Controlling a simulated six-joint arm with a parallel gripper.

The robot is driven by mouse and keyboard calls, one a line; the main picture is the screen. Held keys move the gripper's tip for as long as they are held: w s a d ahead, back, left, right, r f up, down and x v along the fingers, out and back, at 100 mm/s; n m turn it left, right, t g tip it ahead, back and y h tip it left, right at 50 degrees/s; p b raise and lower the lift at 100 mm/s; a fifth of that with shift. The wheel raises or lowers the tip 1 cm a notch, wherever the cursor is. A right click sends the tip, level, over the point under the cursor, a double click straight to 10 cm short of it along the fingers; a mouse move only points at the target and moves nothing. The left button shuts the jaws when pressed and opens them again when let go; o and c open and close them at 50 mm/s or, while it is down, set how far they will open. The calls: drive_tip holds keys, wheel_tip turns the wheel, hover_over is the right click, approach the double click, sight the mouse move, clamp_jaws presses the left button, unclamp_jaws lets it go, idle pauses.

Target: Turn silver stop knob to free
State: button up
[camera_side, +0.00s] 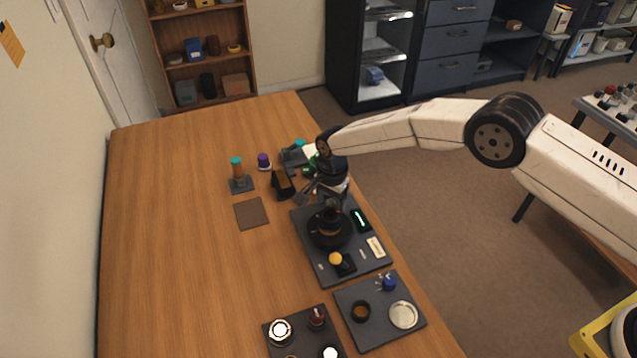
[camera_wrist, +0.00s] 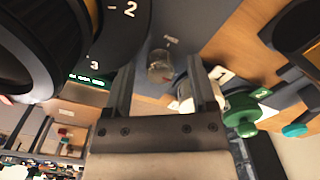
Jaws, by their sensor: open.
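A large black round dial with white numbers 2 and 3 (camera_wrist: 75,30) fills the upper left. In the side view my gripper (camera_side: 325,192) points down over the far end of the dark fixture plate (camera_side: 309,262), beside the black lens body (camera_side: 328,230). The knob cannot be made out there.
The plate bears a green-lit display (camera_side: 361,220), a pale label (camera_side: 376,247) and a yellow ball knob (camera_side: 335,258). A tray with a silver disc (camera_side: 403,314) is nearer. A green knob (camera_wrist: 240,112) is close to my right finger in the wrist view. The table's left is clear.

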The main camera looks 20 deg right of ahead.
drive_tip(key=shift+f, duration=0.1)
clamp_jaws()
drive_tip(key=shift+n, duration=0.3)
drive_tip(key=n, duration=0.9)
drive_tip(key=shift+n, duration=0.3)
drive_tip(key=n, duration=0.5)
drive_tip(key=shift+n, duration=0.3)
drive_tip(key=n, duration=0.4)
drive_tip(key=shift+n, duration=0.3)
